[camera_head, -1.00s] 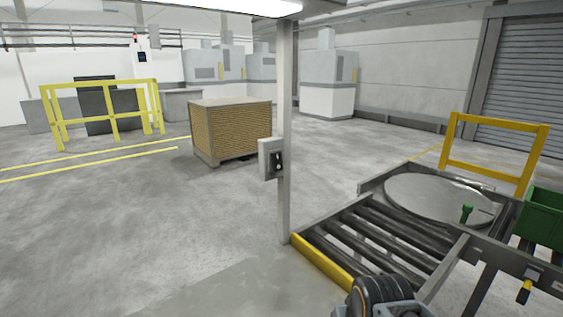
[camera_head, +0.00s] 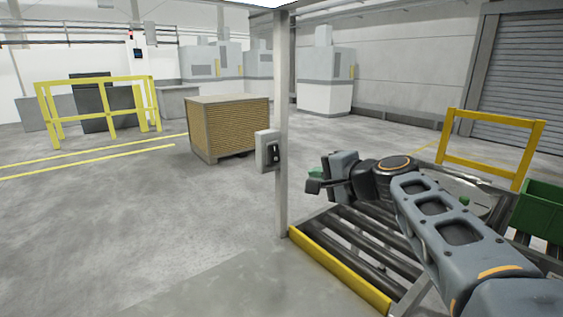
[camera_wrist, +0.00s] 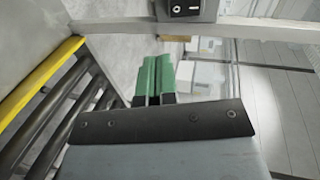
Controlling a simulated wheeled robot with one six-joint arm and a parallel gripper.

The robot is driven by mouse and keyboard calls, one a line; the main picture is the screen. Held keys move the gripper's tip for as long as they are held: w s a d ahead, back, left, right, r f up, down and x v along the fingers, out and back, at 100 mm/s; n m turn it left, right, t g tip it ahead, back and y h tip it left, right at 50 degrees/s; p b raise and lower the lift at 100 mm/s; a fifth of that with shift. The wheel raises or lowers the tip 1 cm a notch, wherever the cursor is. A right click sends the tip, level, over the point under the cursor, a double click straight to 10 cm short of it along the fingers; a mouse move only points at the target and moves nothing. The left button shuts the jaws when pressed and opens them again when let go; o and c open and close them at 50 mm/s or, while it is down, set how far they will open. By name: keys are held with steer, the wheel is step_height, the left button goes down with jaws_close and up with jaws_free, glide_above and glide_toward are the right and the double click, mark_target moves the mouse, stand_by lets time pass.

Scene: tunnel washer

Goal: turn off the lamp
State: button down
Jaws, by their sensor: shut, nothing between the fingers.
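The grey switch box (camera_head: 263,151) with a dark rocker switch (camera_head: 272,154) is fixed to the upright post (camera_head: 282,110). It also shows at the top of the wrist view as a switch box (camera_wrist: 208,12) with a black rocker switch (camera_wrist: 187,7). A bright white strip of the lamp (camera_head: 268,3) shows at the top edge; most of the lamp is out of frame. My gripper (camera_head: 314,180) is right of the post and slightly lower than the switch, apart from it. Its green fingers (camera_wrist: 153,72) are shut and empty, below the switch in the wrist view.
A roller conveyor (camera_head: 345,255) with a yellow edge lies below my arm. A yellow rail (camera_head: 490,150) and a green bin (camera_head: 540,215) stand at the right. A brown slatted crate (camera_head: 230,125) is behind the post.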

mark_target(277, 159)
steer(key=shift+w+d+r+m+t, duration=0.1)
steer(key=shift+w+r+m+t, duration=0.1)
steer(key=shift+r, duration=0.25)
steer(key=shift+w+d+r+m+t, duration=0.1)
steer(key=shift+w+r+t, duration=0.1)
steer(key=shift+r, duration=0.25)
steer(key=p+x, duration=0.3)
steer(key=x, duration=1.1)
steer(key=shift+s+a+r, duration=0.1)
steer(key=shift+a, duration=0.05)
